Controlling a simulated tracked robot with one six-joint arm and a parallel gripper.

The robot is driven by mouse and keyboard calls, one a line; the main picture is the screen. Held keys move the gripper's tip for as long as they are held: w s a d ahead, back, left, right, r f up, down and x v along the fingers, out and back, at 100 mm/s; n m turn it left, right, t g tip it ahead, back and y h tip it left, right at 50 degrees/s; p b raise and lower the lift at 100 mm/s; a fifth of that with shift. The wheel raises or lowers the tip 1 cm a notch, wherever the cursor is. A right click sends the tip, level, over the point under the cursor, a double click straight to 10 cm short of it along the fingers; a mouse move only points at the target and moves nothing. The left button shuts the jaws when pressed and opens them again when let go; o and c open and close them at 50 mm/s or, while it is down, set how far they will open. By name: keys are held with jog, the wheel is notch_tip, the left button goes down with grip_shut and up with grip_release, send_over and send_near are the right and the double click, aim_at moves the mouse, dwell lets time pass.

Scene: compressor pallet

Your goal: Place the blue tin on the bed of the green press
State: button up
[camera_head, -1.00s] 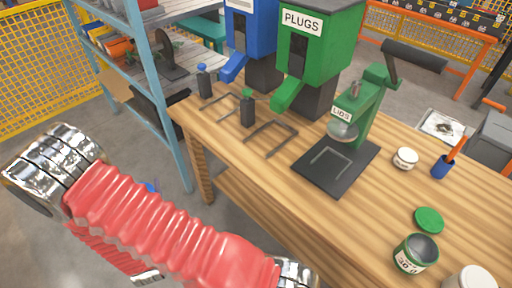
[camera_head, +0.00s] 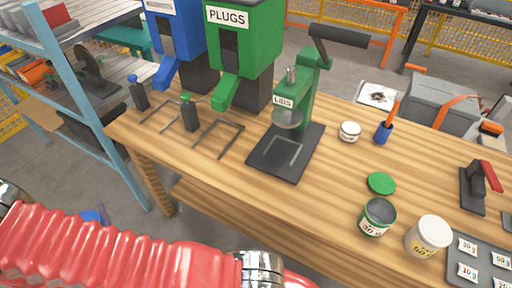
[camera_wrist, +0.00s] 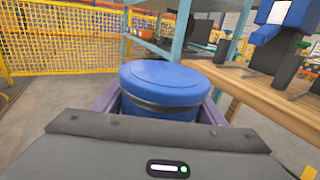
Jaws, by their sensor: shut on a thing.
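The blue tin (camera_wrist: 165,82) with a dark band is in my gripper (camera_wrist: 163,108) in the wrist view, held between the jaws, its lid facing up. My gripper holds it away from the bench, over open floor. In the head view my gripper is out of frame; only my red-sleeved arm shows at the lower left. The green press (camera_head: 301,95), labelled LIDS, stands on the wooden bench. Its black bed (camera_head: 262,160) has a raised angle-shaped guide and carries nothing.
Green PLUGS dispenser (camera_head: 242,50) and a blue dispenser (camera_head: 178,35) stand left of the press. Right of it are a small white jar (camera_head: 349,132), a blue cup (camera_head: 383,133), a green lid (camera_head: 381,183), an open green tin (camera_head: 376,218) and a white tub (camera_head: 428,236). A blue-framed shelf (camera_head: 75,100) stands left.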

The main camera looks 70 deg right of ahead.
jog(key=s+d+r+m+g+h, duration=0.2)
jog(key=s+d+m+g+h, duration=0.15)
jog(key=d, duration=0.55)
jog(key=s+d+r+m+g+h, duration=0.1)
jog(key=s+d+m+g+h, duration=0.25)
jog(key=d, duration=0.55)
jog(key=s+d+r+m+g+h, duration=0.1)
jog(key=s+d+r+m+g, duration=0.2)
jog(key=d+g, duration=0.45)
jog(key=s+d+m+g+y, duration=0.2)
jog(key=s+d+m+g, duration=0.3)
jog(key=s, duration=0.6)
jog(key=s+d+m+g+y, duration=0.2)
jog(key=s+d+m+g, duration=0.3)
jog(key=s+d+g, duration=0.3)
jog(key=s+d, duration=0.2)
jog(key=s, duration=0.2)
jog(key=shift+r, duration=0.4)
jog(key=x, duration=1.7)
jog(key=shift+f, duration=0.25)
jog(key=shift+s, duration=0.1)
